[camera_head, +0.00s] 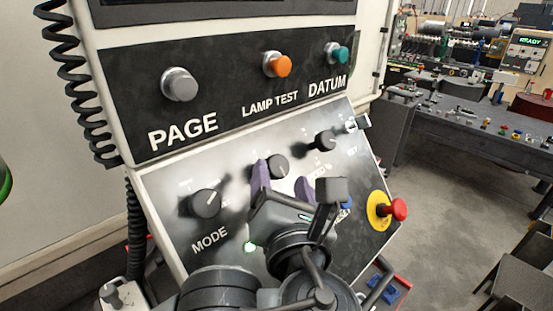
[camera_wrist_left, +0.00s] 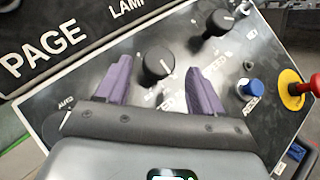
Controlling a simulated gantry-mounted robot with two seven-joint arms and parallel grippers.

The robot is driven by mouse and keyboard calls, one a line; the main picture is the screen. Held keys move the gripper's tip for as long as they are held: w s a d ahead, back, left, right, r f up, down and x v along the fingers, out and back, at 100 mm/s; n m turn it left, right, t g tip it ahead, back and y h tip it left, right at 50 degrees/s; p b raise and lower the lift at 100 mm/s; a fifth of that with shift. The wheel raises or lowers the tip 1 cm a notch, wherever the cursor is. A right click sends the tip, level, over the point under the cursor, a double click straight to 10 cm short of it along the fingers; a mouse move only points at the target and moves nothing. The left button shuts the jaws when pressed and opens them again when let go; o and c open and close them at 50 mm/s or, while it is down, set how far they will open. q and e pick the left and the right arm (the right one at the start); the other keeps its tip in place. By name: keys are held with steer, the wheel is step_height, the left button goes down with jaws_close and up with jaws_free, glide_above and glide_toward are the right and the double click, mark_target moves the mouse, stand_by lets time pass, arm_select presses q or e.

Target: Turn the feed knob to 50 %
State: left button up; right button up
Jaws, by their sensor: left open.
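The control panel (camera_head: 160,165) has several dark round knobs. The middle knob (camera_head: 277,167), with a partly hidden label ending in "ED", looks like the feed knob; it shows whole in the left wrist view (camera_wrist_left: 158,64). Its pointer setting is too small to read. My left gripper (camera_head: 283,181) is open, with its purple fingers spread in front of the panel. In the left wrist view the fingers (camera_wrist_left: 160,80) appear on either side of this knob, with a visible gap on each side. I cannot tell how far they are from the panel.
The mode knob (camera_head: 207,203) is at left and another knob (camera_head: 326,140) at upper right. A blue button (camera_wrist_left: 251,88) and a red emergency stop (camera_head: 399,209) are at right. Above are the page (camera_head: 180,85), lamp test (camera_head: 277,65) and datum (camera_head: 337,54) buttons.

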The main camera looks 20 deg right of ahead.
mark_target(279, 169)
arm_select(q)
steer(key=shift+x, duration=3.1)
